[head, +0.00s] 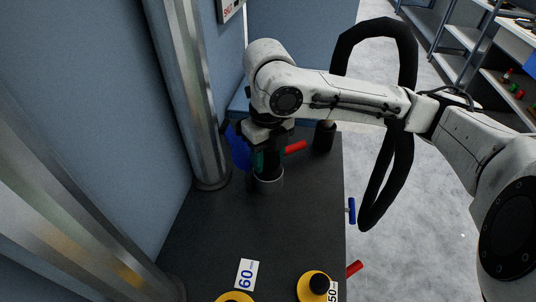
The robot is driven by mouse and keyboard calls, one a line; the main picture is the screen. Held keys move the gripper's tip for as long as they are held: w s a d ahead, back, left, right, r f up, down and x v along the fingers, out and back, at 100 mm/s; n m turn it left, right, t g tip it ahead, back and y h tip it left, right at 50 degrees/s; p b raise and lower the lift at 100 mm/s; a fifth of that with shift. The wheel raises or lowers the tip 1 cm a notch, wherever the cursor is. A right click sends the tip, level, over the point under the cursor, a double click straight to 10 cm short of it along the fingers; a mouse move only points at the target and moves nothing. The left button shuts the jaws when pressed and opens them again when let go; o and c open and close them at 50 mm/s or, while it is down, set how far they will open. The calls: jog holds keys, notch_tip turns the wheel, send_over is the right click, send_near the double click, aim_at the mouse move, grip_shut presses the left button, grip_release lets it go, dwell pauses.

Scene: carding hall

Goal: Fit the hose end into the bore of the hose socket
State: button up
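My gripper (268,152) points down over the bench, near its far left side. It is shut on a dark upright piece with a teal band, which looks like the hose end (268,167). Directly below is a short grey round collar, which looks like the hose socket (269,184). The lower part of the dark piece meets the collar's top. I cannot tell how deep it sits in the bore, which is hidden. The thick black hose (377,30) makes a tall loop behind my arm and hangs down past the bench's right edge. My arm hides part of its run.
A red bar (295,147) and a blue part (238,150) flank the gripper. A black cylinder (324,138) stands behind right. Metal posts (190,90) stand left. The mid-bench (250,225) is clear.

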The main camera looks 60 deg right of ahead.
jog(key=o, duration=0.5)
jog(key=shift+o, duration=0.2)
jog(key=shift+r, duration=0.1)
notch_tip(320, 180, up, 11)
jog(key=shift+f+p, duration=0.2)
jog(key=shift+p, duration=0.4)
